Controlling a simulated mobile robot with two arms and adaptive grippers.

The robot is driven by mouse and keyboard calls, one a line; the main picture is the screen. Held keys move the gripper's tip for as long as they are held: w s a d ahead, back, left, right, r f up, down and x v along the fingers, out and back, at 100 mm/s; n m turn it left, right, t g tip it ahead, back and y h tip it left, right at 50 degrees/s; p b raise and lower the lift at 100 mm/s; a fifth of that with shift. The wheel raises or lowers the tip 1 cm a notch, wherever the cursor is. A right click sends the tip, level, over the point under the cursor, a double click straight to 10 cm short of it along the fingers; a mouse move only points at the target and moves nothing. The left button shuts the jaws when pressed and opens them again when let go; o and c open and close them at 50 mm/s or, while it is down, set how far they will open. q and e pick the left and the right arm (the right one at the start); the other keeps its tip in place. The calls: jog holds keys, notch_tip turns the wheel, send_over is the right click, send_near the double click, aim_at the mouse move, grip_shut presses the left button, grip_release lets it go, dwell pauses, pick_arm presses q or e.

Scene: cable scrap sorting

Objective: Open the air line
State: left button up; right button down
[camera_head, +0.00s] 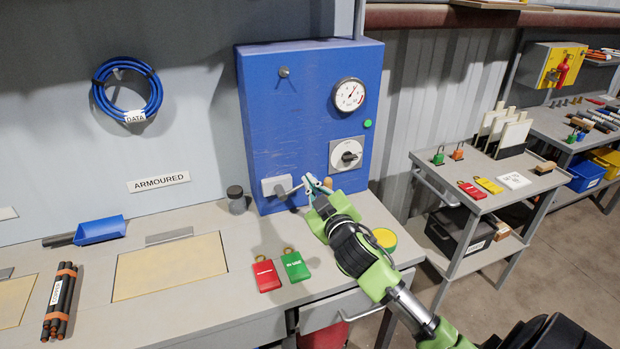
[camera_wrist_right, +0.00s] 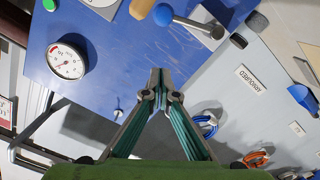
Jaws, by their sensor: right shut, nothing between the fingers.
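A blue panel (camera_head: 300,110) stands at the back of the bench. It carries a round gauge (camera_head: 348,95), also in the right wrist view (camera_wrist_right: 67,61), and a grey rotary switch (camera_head: 346,154). Low on the panel a metal lever (camera_head: 291,190) sticks out of a pale block (camera_head: 276,186); the wrist view shows the lever (camera_wrist_right: 193,23) with a blue ball end (camera_wrist_right: 163,14). My right gripper (camera_head: 314,182) is shut and empty in front of the panel, close to the lever's end. In the wrist view its fingertips (camera_wrist_right: 160,76) appear apart from the ball. My left gripper is not in view.
A wooden knob (camera_head: 328,182) sits beside the lever. A dark jar (camera_head: 236,199) stands left of the panel. Red (camera_head: 266,275) and green (camera_head: 295,266) tags lie on the bench before it. A yellow-topped round tin (camera_head: 385,238) is right of my gripper. A trolley (camera_head: 485,180) stands right.

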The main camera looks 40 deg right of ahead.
jog(key=w+d+f, duration=0.3)
jog(key=w, duration=0.2)
jog(key=shift+w+d+f+p, duration=0.3)
jog(key=shift+d+f+p, duration=0.05)
jog(key=shift+f+p, duration=0.05)
jog(key=f+m, duration=0.1)
jog(key=d+f+m, duration=0.1)
jog(key=shift+s+d+m, duration=0.15)
jog(key=shift+s+m, duration=0.05)
jog(key=shift+m, duration=0.2)
